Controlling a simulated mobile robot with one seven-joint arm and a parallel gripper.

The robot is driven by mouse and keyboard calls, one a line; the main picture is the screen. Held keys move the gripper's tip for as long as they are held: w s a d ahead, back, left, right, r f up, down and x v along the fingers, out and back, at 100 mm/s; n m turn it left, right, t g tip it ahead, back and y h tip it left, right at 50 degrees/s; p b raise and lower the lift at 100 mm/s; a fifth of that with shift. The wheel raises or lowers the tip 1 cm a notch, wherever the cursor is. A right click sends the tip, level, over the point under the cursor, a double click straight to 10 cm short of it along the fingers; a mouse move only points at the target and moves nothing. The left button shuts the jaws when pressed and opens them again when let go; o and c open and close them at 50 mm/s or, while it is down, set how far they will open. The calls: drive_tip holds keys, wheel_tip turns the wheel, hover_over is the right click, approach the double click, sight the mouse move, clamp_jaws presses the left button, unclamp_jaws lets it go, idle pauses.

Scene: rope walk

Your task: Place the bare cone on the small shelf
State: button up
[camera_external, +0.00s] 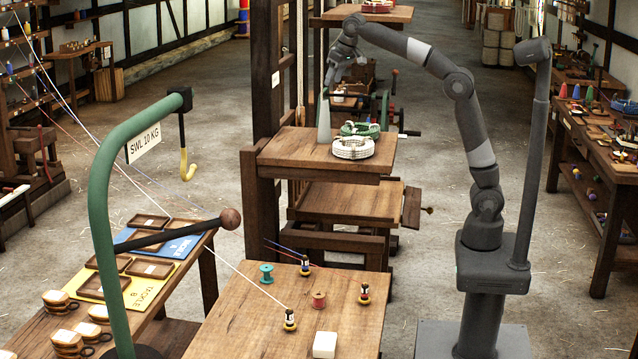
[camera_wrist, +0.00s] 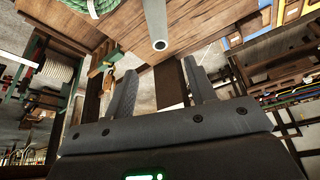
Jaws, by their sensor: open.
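A bare pale grey-green cone (camera_external: 324,122) stands upright near the left edge of a small wooden shelf (camera_external: 285,149). Its narrow tip points up. In the wrist view the cone (camera_wrist: 155,22) shows with its tip towards my gripper, in front of the gap between the fingers. My gripper (camera_external: 331,82) is just above the cone's tip. In the wrist view my gripper (camera_wrist: 160,88) has its fingers spread, with nothing between them; the tip looks apart from both fingers.
A green rope coil (camera_external: 360,129) and a white rope coil (camera_external: 353,148) lie on the shelf right of the cone. A dark wooden post (camera_external: 262,90) rises at its left. Another board (camera_external: 345,201) lies below. A table (camera_external: 245,318) with spools stands in front.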

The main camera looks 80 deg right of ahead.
drive_tip(key=s+a+f+n+y, duration=0.1)
drive_tip(key=s+a+f+n, duration=0.1)
drive_tip(key=s+f, duration=1.1)
drive_tip(key=s+a+f+n+t, duration=0.1)
drive_tip(key=s+a+f, duration=0.4)
drive_tip(key=s+f, duration=0.8)
drive_tip(key=s+n, duration=0.1)
drive_tip(key=s, duration=0.5)
drive_tip(key=shift+s+a+f+n+t+y, duration=0.2)
drive_tip(key=shift+f+n+t+y, duration=0.1)
drive_tip(key=shift+f+y, duration=0.1)
